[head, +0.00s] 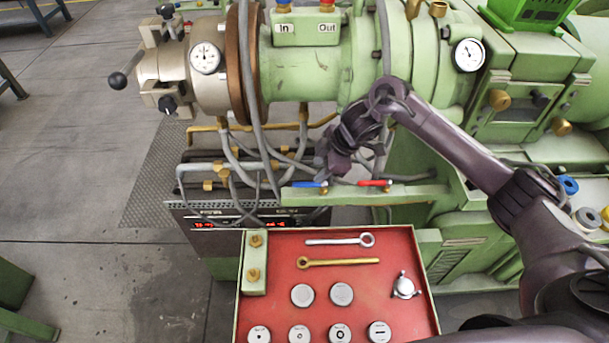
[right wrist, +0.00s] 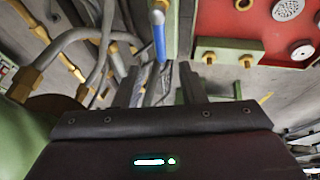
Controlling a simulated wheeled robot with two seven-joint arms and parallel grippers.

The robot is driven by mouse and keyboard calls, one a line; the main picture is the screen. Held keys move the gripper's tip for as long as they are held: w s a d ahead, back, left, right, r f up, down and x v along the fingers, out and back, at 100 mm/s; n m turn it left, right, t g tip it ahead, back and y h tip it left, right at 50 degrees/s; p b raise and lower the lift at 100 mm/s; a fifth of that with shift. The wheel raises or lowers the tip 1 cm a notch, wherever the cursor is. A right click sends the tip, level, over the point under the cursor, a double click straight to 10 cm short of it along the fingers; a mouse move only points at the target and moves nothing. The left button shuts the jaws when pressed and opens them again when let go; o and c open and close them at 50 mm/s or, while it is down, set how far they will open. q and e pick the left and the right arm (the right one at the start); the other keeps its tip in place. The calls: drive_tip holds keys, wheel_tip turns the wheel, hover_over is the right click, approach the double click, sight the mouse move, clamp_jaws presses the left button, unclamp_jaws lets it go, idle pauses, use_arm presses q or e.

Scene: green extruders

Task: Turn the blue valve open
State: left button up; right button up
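The blue valve (head: 306,184) has a flat lever lying level along the green rail below the large extruder barrel. It also shows in the right wrist view (right wrist: 159,35), its lever pointing toward my gripper. My right gripper (head: 324,176) is just above and beside the blue lever in the head view. In the right wrist view its two fingers (right wrist: 160,80) are spread apart, with the lever's end seen in the gap between the fingertips. Nothing is clamped; I cannot tell whether a finger touches the lever. My left gripper is not in view.
A red-handled valve (head: 376,183) sits right of the blue one on the same rail. Grey hoses (head: 254,90) hang around the gripper. A red tray (head: 376,238) with wrenches and discs stands in front. A control box (head: 185,222) is at lower left.

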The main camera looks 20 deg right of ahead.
sight(306, 183)
drive_tip(key=p+x, duration=0.1)
drive_tip(key=x, duration=0.6)
drive_tip(key=shift+w+a+f, duration=0.1)
drive_tip(key=shift+a+f, duration=0.05)
drive_tip(key=shift+f, duration=0.15)
clamp_jaws()
